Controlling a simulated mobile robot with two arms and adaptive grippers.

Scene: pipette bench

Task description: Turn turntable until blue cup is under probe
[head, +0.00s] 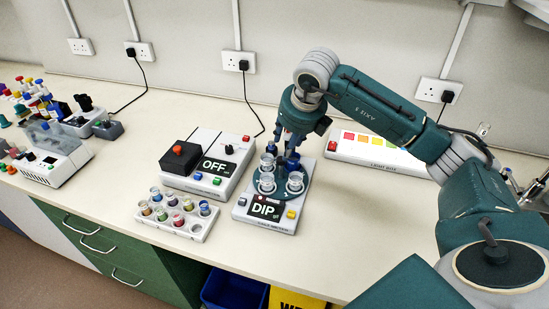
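The dark teal round turntable (281,192) sits on a white device whose display (264,210) reads "DIP" with small text under it. Several clear cups stand on the turntable, including one at its front left (266,183), one at its front right (295,182) and one at the back left (267,161). A dark blue shape (291,162) shows at its back; I cannot tell whether it is the blue cup or part of the probe. My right gripper (290,150) points down over the back of the turntable; its fingertips are partly hidden, and contact is unclear. My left gripper is out of view.
Left of the turntable stand a white box (234,176) reading "OFF" and a rack of coloured vials (192,232). A light box (365,152) is behind my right arm. More lab equipment (55,155) fills the far left. The bench front right of the turntable is clear.

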